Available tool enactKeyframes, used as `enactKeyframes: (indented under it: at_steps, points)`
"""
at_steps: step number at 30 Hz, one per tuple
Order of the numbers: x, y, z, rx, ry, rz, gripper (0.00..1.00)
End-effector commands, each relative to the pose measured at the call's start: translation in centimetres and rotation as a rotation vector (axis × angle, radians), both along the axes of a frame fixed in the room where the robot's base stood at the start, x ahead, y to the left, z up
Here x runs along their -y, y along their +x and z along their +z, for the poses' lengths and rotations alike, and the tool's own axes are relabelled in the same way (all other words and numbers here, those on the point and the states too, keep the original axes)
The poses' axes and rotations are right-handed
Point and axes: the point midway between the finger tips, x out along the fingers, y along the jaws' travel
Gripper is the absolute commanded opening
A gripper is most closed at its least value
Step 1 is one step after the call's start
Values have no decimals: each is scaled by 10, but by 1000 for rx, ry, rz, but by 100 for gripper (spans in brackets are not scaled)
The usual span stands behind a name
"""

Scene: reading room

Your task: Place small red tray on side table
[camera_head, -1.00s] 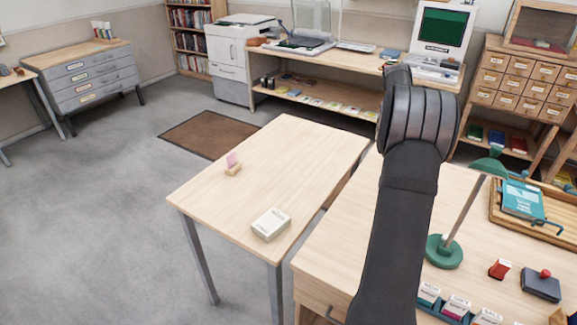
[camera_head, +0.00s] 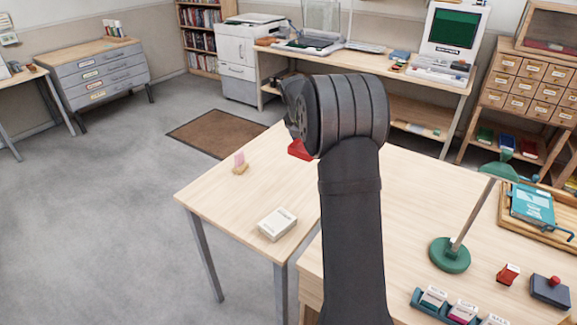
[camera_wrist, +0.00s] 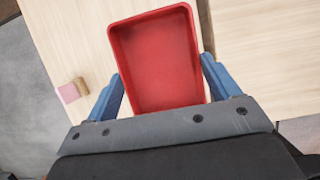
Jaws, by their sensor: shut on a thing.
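The small red tray (camera_wrist: 158,62) is between the two blue fingers of my gripper (camera_wrist: 163,88) in the wrist view, and the gripper is shut on it. The tray looks empty. In the head view only a red corner of the tray (camera_head: 299,149) shows beside my wrist, and my arm hides the rest. The side table (camera_head: 222,198), with a pale wood top and grey legs, is below and to the left of my gripper. I cannot tell the exact height of the tray above it.
A white box (camera_head: 277,223) lies near the side table's front edge. A small wooden block with a pink card (camera_head: 240,163) stands near its left edge. The desk on the right carries a green lamp base (camera_head: 450,254). The table top between the box and block is clear.

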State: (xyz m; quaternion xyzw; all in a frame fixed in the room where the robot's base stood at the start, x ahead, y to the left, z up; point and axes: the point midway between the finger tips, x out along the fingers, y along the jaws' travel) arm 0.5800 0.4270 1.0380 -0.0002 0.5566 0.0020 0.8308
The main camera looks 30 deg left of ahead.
Motion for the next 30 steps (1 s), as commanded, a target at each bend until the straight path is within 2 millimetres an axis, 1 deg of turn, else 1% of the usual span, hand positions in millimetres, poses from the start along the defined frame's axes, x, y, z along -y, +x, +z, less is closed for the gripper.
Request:
enactKeyframes:
  at_steps: [1, 4, 6, 9, 11, 14, 17, 21, 25, 27, 30]
  points:
    - [0, 0, -11, -2, -1, 1, 52]
    - [0, 0, -31, 0, 0, 0, 52]
    - [0, 0, -48, -1, -1, 1, 52]
    - [0, 0, -67, 0, -1, 1, 52]
    - [0, 0, -76, 0, 0, -1, 52]
    - [-7, -1, -86, 1, 1, 1, 52]
    - [-23, -5, -98, 0, 0, 2, 52]
    - [-55, -13, -117, 1, 0, 4, 52]
    - [-83, -20, -134, 1, 0, 2, 52]
    - [-95, -22, -142, 1, 1, 3, 52]
    - [-108, -25, -149, 2, 2, 1, 52]
